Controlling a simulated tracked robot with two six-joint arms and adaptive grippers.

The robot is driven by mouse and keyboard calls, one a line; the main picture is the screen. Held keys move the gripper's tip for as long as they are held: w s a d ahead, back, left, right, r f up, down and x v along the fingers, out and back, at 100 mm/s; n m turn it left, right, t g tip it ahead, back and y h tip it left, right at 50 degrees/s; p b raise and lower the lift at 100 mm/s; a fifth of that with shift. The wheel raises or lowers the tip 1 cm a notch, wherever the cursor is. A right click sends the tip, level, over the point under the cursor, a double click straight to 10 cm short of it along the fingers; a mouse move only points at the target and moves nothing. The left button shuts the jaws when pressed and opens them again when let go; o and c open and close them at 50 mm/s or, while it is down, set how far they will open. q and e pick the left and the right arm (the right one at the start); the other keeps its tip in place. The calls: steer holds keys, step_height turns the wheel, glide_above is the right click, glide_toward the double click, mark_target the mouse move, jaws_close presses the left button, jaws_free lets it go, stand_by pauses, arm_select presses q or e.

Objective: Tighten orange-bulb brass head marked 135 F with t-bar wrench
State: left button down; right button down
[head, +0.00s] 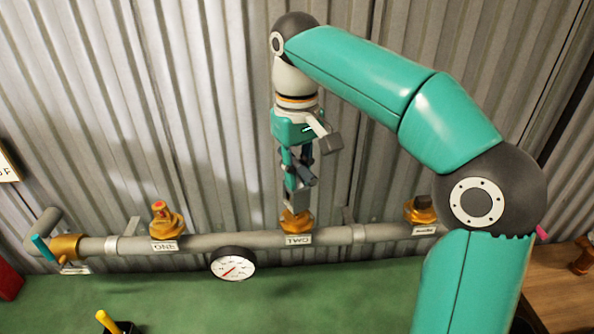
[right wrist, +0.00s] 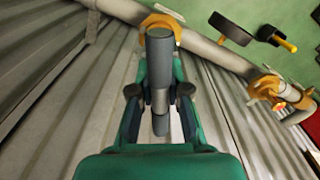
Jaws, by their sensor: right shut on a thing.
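My right gripper (head: 298,175) is shut on the grey t-bar wrench (head: 297,200), whose grey shaft also shows between the fingers in the right wrist view (right wrist: 160,75). The wrench points down at the middle brass head (head: 296,222), its lower end over the head's top; I cannot tell how firmly it is seated. The wrench hides any bulb on this head. A brass head with a red-orange top (head: 160,220) stands to the left on the pipe, and one with a dark top (head: 421,211) to the right. My left gripper is not in view.
A teal-handled valve (head: 62,247) is at the left end. A yellow handle (head: 108,321) stands at the front left.

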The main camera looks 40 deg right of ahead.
steer(key=shift+f+b, duration=0.75)
steer(key=shift+f, duration=0.35)
steer(key=shift+r+m+p, duration=0.15)
steer(key=shift+m+p, duration=0.3)
steer(key=shift+m, duration=0.65)
steer(key=m, duration=0.3)
steer(key=shift+m+p, duration=0.3)
steer(key=shift+m+p, duration=0.4)
steer(key=shift+m, duration=0.8)
steer(key=shift+n, duration=0.7)
